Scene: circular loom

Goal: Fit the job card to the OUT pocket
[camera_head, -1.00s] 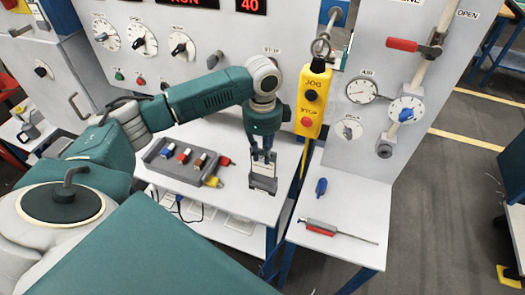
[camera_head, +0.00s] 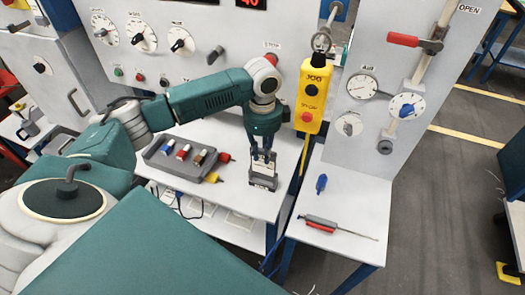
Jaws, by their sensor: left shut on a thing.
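My left gripper (camera_head: 263,158) points straight down over the right front of the white bench and is shut on a small pale card, which I take to be the job card (camera_head: 263,171). The fingers cover the card's upper part. Directly below is a small grey holder (camera_head: 262,184) with a pale front, near the bench edge. The card's lower edge meets or overlaps the holder in the picture; I cannot tell how deep it sits. No OUT lettering is legible. My right gripper is out of view.
A grey tray (camera_head: 156,159) with several coloured plugs lies left of the gripper. A yellow stop pendant (camera_head: 313,92) hangs close to its right. The right white shelf (camera_head: 345,195) holds a blue piece (camera_head: 321,184) and a red-handled screwdriver (camera_head: 322,223). The dial panel stands behind.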

